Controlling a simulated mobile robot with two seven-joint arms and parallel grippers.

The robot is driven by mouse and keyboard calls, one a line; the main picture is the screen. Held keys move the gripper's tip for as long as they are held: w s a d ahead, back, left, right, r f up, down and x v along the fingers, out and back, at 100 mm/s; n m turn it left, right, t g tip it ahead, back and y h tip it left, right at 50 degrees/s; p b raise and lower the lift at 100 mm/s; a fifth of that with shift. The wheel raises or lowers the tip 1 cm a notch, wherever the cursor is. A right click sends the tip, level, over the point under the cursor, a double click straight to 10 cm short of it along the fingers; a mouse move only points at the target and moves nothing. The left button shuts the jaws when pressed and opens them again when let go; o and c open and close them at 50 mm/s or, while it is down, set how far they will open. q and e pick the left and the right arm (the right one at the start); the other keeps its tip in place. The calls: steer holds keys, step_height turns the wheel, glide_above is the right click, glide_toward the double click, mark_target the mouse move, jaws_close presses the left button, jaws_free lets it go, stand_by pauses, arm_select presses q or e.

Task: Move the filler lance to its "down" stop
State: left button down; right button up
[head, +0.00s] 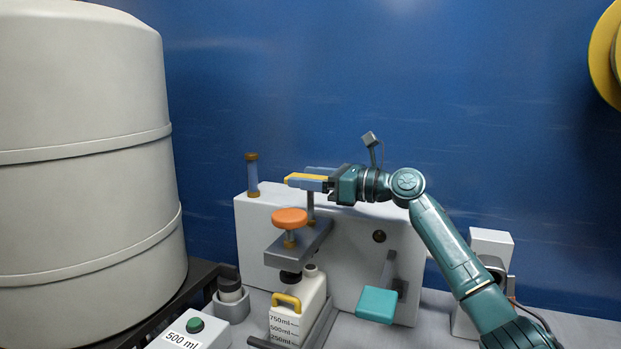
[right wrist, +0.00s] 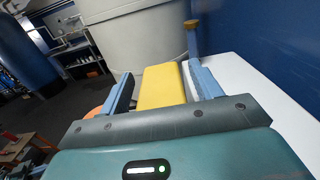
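A yellow bar-shaped handle (head: 293,179) stands above a grey post (head: 311,207) at the top of the white housing. My right gripper (head: 306,180) has its blue fingers on either side of this handle. In the right wrist view the yellow handle (right wrist: 161,86) lies between the fingers (right wrist: 165,88); whether both touch it is unclear. Below is a grey bracket (head: 312,240) with an orange knob (head: 290,218) and a dark nozzle (head: 291,278) above a jug (head: 309,292). I cannot tell which of these parts is the lance itself. My left gripper is not in view.
The white housing (head: 335,250) has a teal paddle lever (head: 377,304) on its front and a blue upright post (head: 252,175) on top. A large pale tank (head: 80,150) fills the left. The blue wall is behind.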

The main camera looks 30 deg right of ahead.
steer(key=c, duration=1.3)
steer(key=shift+f, duration=2.45)
steer(key=o, duration=1.4)
steer(key=shift+r, duration=0.1)
steer(key=v, duration=1.3)
steer(key=shift+s+b, duration=0.15)
steer(key=shift+b, duration=0.15)
